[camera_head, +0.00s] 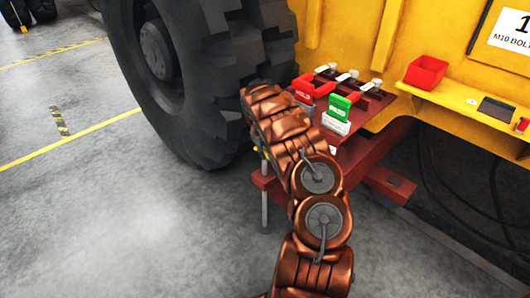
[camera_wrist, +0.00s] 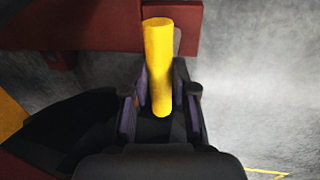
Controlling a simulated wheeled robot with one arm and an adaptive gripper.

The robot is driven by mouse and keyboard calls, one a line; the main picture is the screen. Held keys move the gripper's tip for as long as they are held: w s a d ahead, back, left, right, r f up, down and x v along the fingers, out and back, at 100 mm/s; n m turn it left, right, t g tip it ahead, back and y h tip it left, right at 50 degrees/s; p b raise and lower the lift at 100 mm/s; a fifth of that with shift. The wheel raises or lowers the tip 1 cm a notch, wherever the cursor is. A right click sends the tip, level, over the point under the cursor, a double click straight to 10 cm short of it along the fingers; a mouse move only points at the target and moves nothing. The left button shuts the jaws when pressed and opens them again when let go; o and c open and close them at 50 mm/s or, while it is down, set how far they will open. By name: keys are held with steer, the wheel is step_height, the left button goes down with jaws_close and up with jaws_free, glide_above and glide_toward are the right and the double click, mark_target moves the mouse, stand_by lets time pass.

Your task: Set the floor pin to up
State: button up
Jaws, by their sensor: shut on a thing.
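The floor pin shows as an upright-looking yellow cylinder (camera_wrist: 158,55) between my fingers in the wrist view. My gripper (camera_wrist: 160,102) is shut on it, one dark finger on each side. In the head view my copper-coloured arm hides the gripper and most of the pin. A thin grey rod (camera_head: 264,208) stands beside the dark red frame (camera_head: 350,185) and reaches down to the floor; I cannot tell how it joins the yellow cylinder. Whether the pin stands up or down cannot be told.
Red and green tags (camera_head: 340,106) stand on the red frame beside several levers. A large black tyre (camera_head: 185,80) is close on the left. A yellow ledge (camera_head: 450,95) holds a red bin (camera_head: 426,72). Dark cables hang at right.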

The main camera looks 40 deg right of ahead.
jaws_close()
step_height(320, 180, up, 8)
steer(key=shift+f+p, duration=0.15)
steer(key=shift+p, duration=0.85)
steer(key=o, duration=0.9)
jaws_free()
steer(key=r, duration=0.4)
steer(key=a+r, duration=0.1)
steer(key=r, duration=0.2)
steer(key=a+r, duration=0.1)
steer(key=r, duration=0.3)
steer(key=shift+a+r, duration=0.2)
steer(key=shift+r, duration=0.15)
